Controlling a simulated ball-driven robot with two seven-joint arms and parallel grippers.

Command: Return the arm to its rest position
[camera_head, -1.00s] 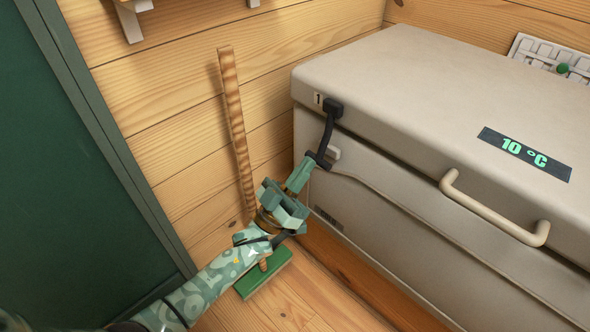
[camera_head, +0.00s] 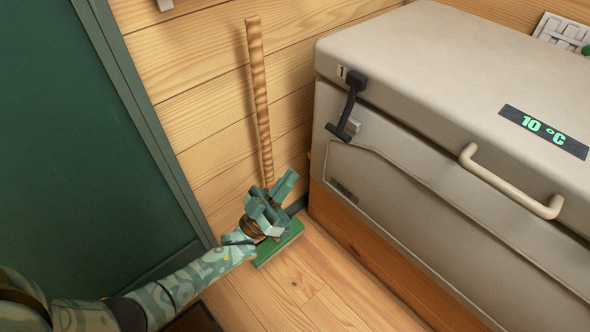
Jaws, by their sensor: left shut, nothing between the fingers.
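My left arm comes in from the lower left in the head view. Its teal gripper (camera_head: 280,190) is shut and empty, in front of the lower part of the broom's wooden stick. It is apart from the cooler's black latch (camera_head: 347,106), which hangs on the front edge beside a label "1". My right gripper is out of the picture.
A beige cooler box (camera_head: 420,60) with a "10 °C" display (camera_head: 544,131) and a pale handle (camera_head: 510,184) stands at the right. A broom (camera_head: 259,90) with a green head (camera_head: 278,246) leans on the plank wall. A green door (camera_head: 90,130) is at the left. Wooden floor (camera_head: 300,285) shows at the bottom.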

